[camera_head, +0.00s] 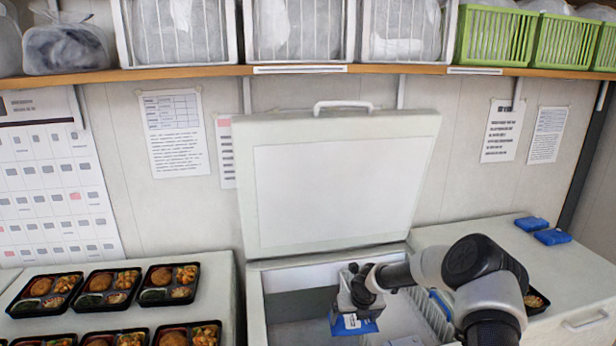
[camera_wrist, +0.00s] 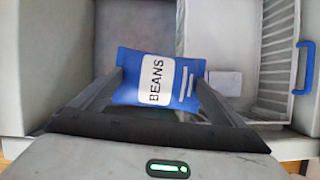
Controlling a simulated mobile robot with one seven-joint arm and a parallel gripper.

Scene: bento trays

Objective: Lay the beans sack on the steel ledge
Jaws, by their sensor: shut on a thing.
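The beans sack (camera_wrist: 155,78) is blue with a white label reading BEANS. In the wrist view it sits between the two fingers of my gripper (camera_wrist: 160,82), which is shut on its sides. In the head view my gripper (camera_head: 358,304) points down inside the open white chest (camera_head: 256,310), with the blue sack (camera_head: 352,326) below it. The sack appears held above the chest's interior; its exact height I cannot tell. A grey inner area (camera_head: 300,303) lies left of my gripper. I cannot tell for sure which surface is the steel ledge.
The chest's raised lid (camera_head: 335,195) stands behind my arm. A white wire basket (camera_wrist: 270,55) with a blue handle (camera_wrist: 304,68) is right of the sack. Filled bento trays (camera_head: 108,288) cover the left counter. Two blue packs (camera_head: 531,223) (camera_head: 552,237) lie on the right counter.

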